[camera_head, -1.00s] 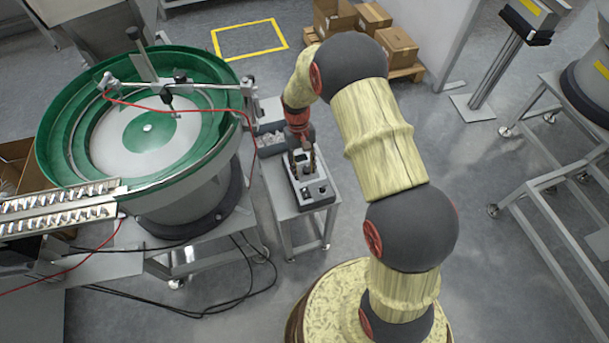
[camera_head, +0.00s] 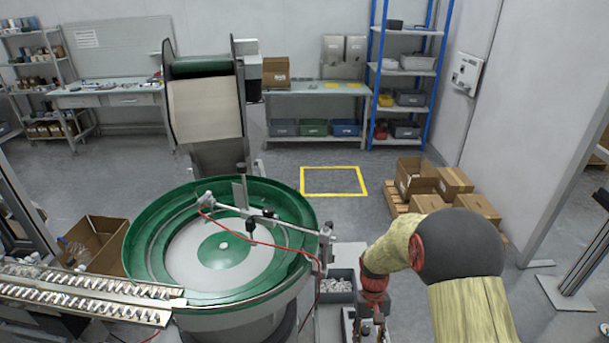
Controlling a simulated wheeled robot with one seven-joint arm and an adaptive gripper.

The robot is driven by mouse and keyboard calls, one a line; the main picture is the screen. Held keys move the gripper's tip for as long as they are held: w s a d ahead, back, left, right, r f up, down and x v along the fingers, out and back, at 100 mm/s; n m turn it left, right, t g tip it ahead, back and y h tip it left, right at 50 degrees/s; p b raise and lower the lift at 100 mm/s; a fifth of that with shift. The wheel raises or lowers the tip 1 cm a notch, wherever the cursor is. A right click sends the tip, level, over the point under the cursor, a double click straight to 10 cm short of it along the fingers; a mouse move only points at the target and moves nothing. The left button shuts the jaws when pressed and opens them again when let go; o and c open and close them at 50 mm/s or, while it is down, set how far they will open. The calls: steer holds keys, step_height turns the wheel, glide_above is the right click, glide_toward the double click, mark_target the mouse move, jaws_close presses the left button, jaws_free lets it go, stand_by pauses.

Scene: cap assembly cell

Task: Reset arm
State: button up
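My arm comes in from the lower right in the head view, with pale yellow and dark grey links. My gripper (camera_head: 371,332) hangs below the red wrist at the bottom edge of the picture. Its fingers point down, and their tips are cut off or too small to make out. I cannot tell whether anything is between them. It is over the small stand to the right of the green bowl feeder (camera_head: 222,248). A grey bin (camera_head: 337,287) of small pale parts stands just left of the wrist.
A metal track (camera_head: 85,293) leads left from the bowl. A hopper conveyor (camera_head: 205,112) stands behind it. Cardboard boxes (camera_head: 428,186) lie at the right, and an open carton (camera_head: 98,243) at the left. Floor inside the yellow square (camera_head: 333,181) is clear.

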steer(key=s+r+t, duration=0.3)
steer(key=s+r, duration=0.3)
steer(key=r, duration=0.5)
steer(key=s+r+t+b, duration=0.1)
steer(key=s+r+t, duration=0.2)
steer(key=s+r, duration=0.3)
steer(key=s+r+t, duration=0.3)
steer(key=s+r, duration=0.3)
steer(key=r, duration=0.9)
steer(key=shift+s+r+b, duration=0.25)
steer(key=shift+r+b, duration=0.05)
steer(key=shift+r, duration=0.1)
